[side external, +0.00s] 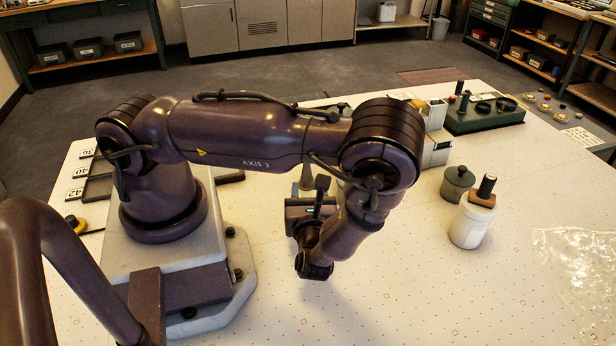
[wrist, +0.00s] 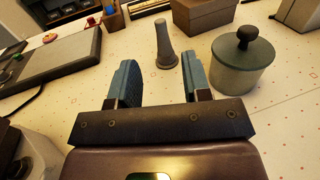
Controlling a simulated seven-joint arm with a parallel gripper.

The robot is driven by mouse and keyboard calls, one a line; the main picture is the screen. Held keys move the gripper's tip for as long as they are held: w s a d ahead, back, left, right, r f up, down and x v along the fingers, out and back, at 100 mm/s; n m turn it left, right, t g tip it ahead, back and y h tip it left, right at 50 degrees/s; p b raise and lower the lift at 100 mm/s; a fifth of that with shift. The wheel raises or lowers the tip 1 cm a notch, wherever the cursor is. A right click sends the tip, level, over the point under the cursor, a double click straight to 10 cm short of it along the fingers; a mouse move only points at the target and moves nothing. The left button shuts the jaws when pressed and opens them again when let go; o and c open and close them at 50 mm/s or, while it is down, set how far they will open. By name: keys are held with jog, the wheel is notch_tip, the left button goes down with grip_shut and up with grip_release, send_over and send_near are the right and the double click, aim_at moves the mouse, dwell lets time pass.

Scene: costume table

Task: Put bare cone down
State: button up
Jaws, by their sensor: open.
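A bare grey cone (wrist: 165,47) stands upright on the white table, narrow end up, in the wrist view. My gripper (wrist: 159,74) is open, with its two blue fingers apart. The cone shows in the gap between the fingers, a little beyond the tips, and neither finger appears to touch it. In the side view a grey tapered shape (side external: 306,176) just behind my gripper looks like the same cone; its lower part is hidden. The fingertips are mostly hidden in that view.
A lidded pot (wrist: 241,66) stands close right of the cone, with a brown box (wrist: 205,15) behind. A dark flat tray (wrist: 52,62) lies left. In the side view a white jar (side external: 470,224) stands right; the front table is mostly clear.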

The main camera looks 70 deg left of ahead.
jog(key=shift+d+r+n+g, duration=0.4)
jog(key=shift+r+n+g, duration=0.05)
jog(key=shift+n+g, duration=0.05)
jog(key=s+d+r+n+h, duration=0.1)
jog(key=d+r+n+h, duration=0.1)
jog(key=r+n+h, duration=0.3)
jog(key=s+d+r+n+t+h, duration=0.1)
jog(key=r+n+h, duration=0.5)
jog(key=r, duration=0.8)
jog(key=s+d+r+n+t+h, duration=0.1)
jog(key=s+d+r+n+h, duration=0.2)
jog(key=r+n+h, duration=0.3)
notch_tip(320, 180, up, 4)
jog(key=n, duration=0.2)
jog(key=shift+s+d+n, duration=0.25)
jog(key=shift+d+n, duration=0.15)
